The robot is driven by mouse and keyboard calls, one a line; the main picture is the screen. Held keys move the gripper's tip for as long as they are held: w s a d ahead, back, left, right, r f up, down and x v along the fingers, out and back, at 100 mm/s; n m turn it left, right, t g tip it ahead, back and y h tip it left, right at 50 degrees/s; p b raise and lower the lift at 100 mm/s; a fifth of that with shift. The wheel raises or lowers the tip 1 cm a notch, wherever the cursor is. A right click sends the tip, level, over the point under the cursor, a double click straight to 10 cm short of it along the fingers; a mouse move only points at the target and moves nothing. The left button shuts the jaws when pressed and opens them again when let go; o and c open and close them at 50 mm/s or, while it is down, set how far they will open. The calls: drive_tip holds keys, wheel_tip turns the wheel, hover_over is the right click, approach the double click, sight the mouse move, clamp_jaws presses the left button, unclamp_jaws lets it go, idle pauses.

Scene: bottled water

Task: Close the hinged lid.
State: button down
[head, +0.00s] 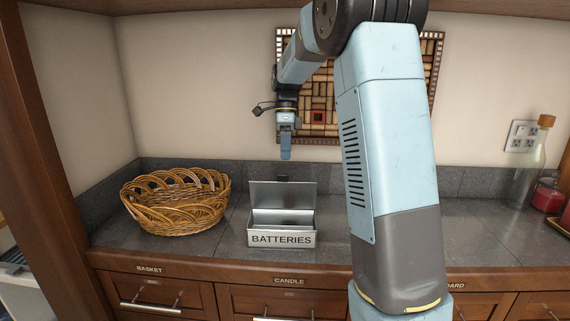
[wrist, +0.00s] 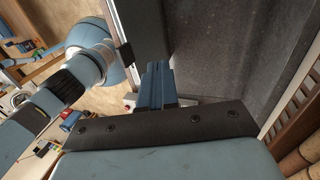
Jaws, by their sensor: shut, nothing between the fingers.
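A grey metal box (head: 282,239) labelled BATTERIES stands on the dark stone counter. Its hinged lid (head: 283,194) is open and stands roughly upright at the back edge. The inside of the box shows as bare metal. My gripper (head: 286,154) is above the lid, fingers pointing down, shut and empty. In the head view its tips appear a little above the lid's top edge; I cannot tell the exact depth. In the wrist view the blue fingers (wrist: 158,84) are pressed together.
A wicker basket (head: 178,202) stands left of the box. A glass bottle (head: 532,165) and a red candle jar (head: 548,196) stand at the far right. A framed cork panel (head: 318,115) hangs on the wall behind my arm.

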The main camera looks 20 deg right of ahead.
drive_tip(key=s, duration=0.1)
drive_tip(key=s+a+f, duration=0.1)
drive_tip(key=s+f, duration=0.1)
drive_tip(key=s, duration=0.1)
drive_tip(key=shift+a+f, duration=0.1)
drive_tip(key=shift+a, duration=0.2)
drive_tip(key=shift+s+a, duration=0.1)
drive_tip(key=shift+s, duration=0.05)
